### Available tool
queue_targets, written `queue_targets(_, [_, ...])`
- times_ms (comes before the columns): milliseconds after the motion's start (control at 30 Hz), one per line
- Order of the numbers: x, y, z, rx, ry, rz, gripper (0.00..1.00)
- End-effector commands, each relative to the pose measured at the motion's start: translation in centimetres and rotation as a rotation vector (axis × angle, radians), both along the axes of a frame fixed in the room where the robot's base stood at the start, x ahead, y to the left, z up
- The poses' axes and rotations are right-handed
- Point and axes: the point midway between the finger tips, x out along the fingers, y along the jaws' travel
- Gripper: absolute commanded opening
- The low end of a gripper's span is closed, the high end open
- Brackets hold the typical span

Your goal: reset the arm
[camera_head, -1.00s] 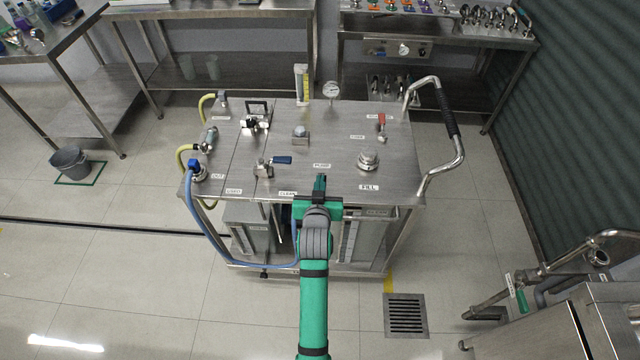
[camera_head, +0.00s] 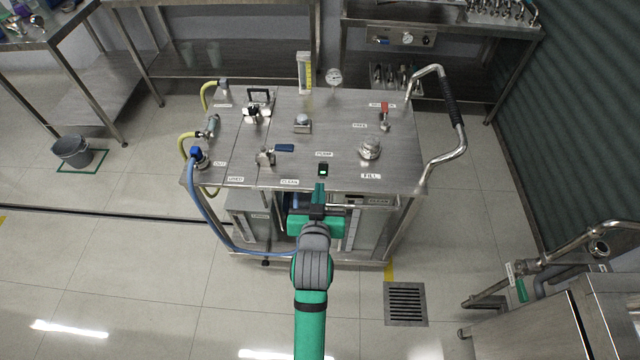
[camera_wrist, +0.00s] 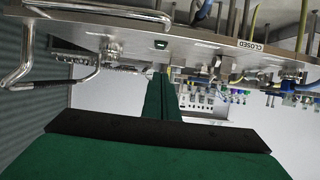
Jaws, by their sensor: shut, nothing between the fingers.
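My gripper (camera_head: 319,187) is green and points at the front edge of the steel cart (camera_head: 235,150). Its two fingers are shut together with nothing between them; they also show shut in the wrist view (camera_wrist: 160,97). A small black switch with a green light (camera_head: 323,170) sits on the cart top just beyond the fingertips. It also shows in the wrist view (camera_wrist: 161,44), apart from the fingers. My arm reaches straight forward from the bottom of the head view.
The cart carries a blue-handled valve (camera_head: 284,148), a red-handled valve (camera_head: 384,115), a fill cap (camera_head: 370,148) and a gauge (camera_head: 334,76). A bent handle (camera_head: 460,140) juts out right. A blue hose (camera_head: 205,215) hangs left. Floor is clear at front left.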

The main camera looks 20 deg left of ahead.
Motion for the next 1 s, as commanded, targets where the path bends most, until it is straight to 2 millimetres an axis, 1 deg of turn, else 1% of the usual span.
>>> queue_targets(533, [-0.1, -0.1, 0.0, 0.0, 0.0, -0.002, 0.0])
queue_targets(667, [-0.5, -0.5, -0.5, 0.001, 0.001, -0.007, 0.0])
queue_targets(767, [-1.8, -1.4, -1.6, 0.006, 0.001, -0.02, 0.0])
queue_targets(867, [-3.9, -2.8, -3.1, 0.016, -0.004, -0.039, 0.0])
queue_targets(1000, [-7.5, -5.1, -5.0, 0.026, -0.017, -0.072, 0.0])
